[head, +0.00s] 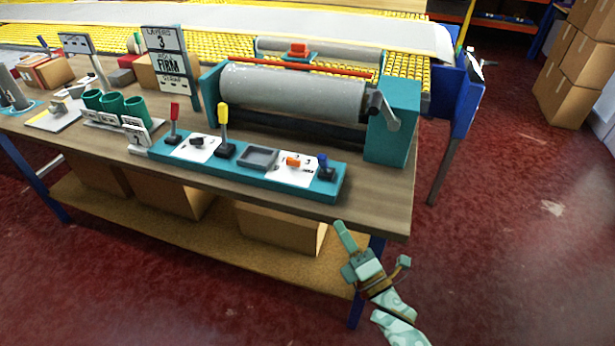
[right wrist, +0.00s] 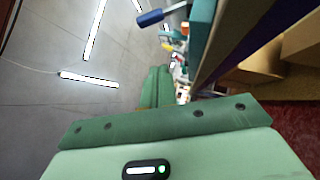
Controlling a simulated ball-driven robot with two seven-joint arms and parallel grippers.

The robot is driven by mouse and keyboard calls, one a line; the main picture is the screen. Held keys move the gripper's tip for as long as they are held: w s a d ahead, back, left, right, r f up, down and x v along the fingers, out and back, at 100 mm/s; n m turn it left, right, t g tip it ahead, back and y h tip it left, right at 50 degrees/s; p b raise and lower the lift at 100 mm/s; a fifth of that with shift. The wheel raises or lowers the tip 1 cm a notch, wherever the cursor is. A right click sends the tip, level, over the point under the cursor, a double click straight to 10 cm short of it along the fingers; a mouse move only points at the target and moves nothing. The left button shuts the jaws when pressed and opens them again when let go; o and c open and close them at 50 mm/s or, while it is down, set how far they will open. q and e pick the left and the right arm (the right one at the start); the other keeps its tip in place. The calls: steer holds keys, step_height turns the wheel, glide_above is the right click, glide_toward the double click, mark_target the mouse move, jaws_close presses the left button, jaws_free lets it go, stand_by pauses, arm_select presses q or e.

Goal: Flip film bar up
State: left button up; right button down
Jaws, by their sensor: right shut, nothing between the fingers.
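A long thin red bar (head: 300,68), which looks like the film bar, runs across above the grey film roll (head: 290,93). The roll sits between two teal end blocks, the right one (head: 393,125) bearing a grey crank (head: 384,110). I cannot tell the bar's exact tilt. My right gripper (head: 342,228) is shut and empty, low in front of the table's right front corner and well apart from the bar. Its green fingers also show in the right wrist view (right wrist: 158,85). My left gripper is out of view.
A teal control panel (head: 240,165) lies along the front edge with a red lever (head: 174,115), yellow lever (head: 223,120) and blue lever (head: 323,163). Signs and green cups (head: 135,108) stand at left. Cardboard boxes (head: 282,232) fill the lower shelf.

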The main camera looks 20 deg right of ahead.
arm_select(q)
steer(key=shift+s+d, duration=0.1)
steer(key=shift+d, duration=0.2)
arm_select(e)
steer(key=shift+s+r+n, duration=0.1)
steer(key=shift+n, duration=0.6)
glide_toward(323, 161)
steer(key=w+a+f, duration=0.2)
steer(key=w+a, duration=0.2)
arm_select(q)
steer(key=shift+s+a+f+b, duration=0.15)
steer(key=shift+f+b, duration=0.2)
steer(key=shift+b, duration=0.05)
arm_select(e)
steer(key=shift+w+d+r, duration=0.3)
steer(key=shift+w, duration=0.25)
steer(key=shift+w+d+r, duration=0.25)
steer(key=shift+w, duration=0.35)
steer(key=shift+w+d+r, duration=0.3)
steer(key=shift+w, duration=0.25)
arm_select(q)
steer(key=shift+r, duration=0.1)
arm_select(e)
steer(key=shift+r, duration=0.1)
